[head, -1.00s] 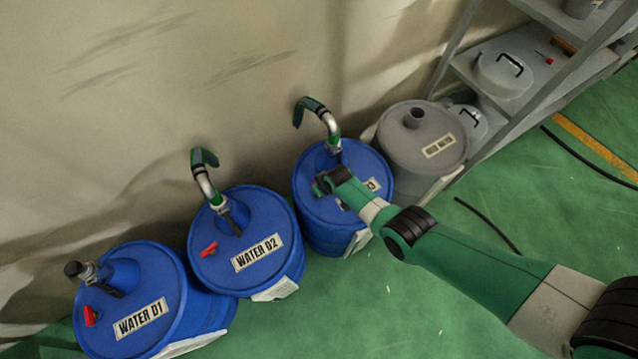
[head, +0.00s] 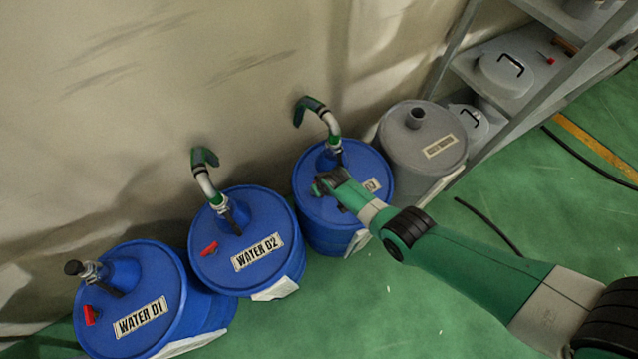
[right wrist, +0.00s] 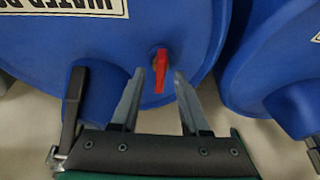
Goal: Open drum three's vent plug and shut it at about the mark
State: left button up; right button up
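Drum three is the blue drum (head: 308,222) at the right of the blue row; my right arm hides part of its label. Its red vent plug (right wrist: 160,70) shows in the right wrist view on the blue top, its handle pointing toward my gripper. My right gripper (right wrist: 159,78) is open, with one finger on each side of the red handle and a visible gap to both. In the head view the right gripper (head: 322,187) is over drum three's top and hides the plug. My left gripper is not in view.
Drums WATER 02 (head: 230,265) and WATER 01 (head: 115,318), with red plugs, stand to the left. Drum three's pump pipe (head: 331,125) rises behind my gripper; a black lever (right wrist: 72,110) is close by. A grey drum (head: 405,150) and shelf (head: 505,80) stand right.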

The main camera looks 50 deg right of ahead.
jog(key=p+v, duration=1.1)
jog(key=shift+s+r, duration=0.2)
jog(key=shift+r, duration=0.05)
jog(key=shift+a, duration=0.1)
dwell(1.7)
